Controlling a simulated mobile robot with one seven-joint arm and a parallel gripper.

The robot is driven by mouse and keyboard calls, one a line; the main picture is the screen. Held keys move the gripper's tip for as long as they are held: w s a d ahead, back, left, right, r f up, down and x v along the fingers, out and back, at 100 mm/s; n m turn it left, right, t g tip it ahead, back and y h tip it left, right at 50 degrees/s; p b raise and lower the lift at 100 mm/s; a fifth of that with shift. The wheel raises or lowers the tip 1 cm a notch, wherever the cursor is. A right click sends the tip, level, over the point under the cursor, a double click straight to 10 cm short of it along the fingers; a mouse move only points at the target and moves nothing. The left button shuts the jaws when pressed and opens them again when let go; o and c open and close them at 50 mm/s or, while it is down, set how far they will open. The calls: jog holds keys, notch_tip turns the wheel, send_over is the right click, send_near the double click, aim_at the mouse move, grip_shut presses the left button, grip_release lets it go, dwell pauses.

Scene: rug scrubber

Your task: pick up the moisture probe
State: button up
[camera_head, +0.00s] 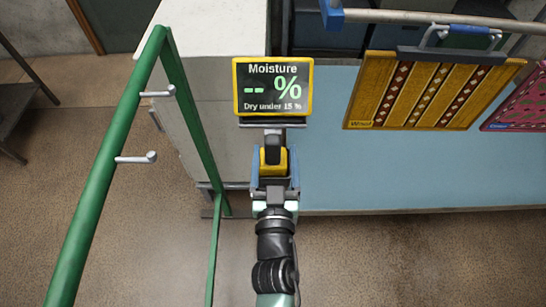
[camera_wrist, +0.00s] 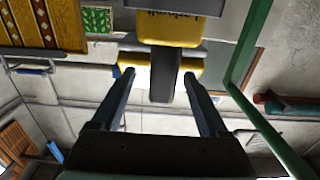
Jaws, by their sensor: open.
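The moisture probe (camera_head: 272,160) appears as a yellow block with a dark upright part, just below the moisture display (camera_head: 273,88). The display has a yellow frame and reads "-- %" and "Dry under 15 %". My gripper (camera_head: 275,168) is open, its two blue fingers to the left and right of the probe. In the wrist view the dark part of the probe (camera_wrist: 163,80) stands between the spread fingertips of my gripper (camera_wrist: 159,76), with a gap on each side. I cannot tell how deep the fingers reach around it.
A green frame (camera_head: 100,165) with metal pegs stands close on the left. A pale block (camera_head: 215,45) is behind it. A light-blue surface (camera_head: 400,165) lies to the right, with a patterned yellow rug (camera_head: 425,92) hanging from a rail above it.

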aim_at(273, 134)
jog(key=shift+w+a, duration=0.15)
jog(key=shift+w, duration=1.35)
jog(key=shift+w+a, duration=0.1)
jog(key=shift+w, duration=1.4)
grip_shut()
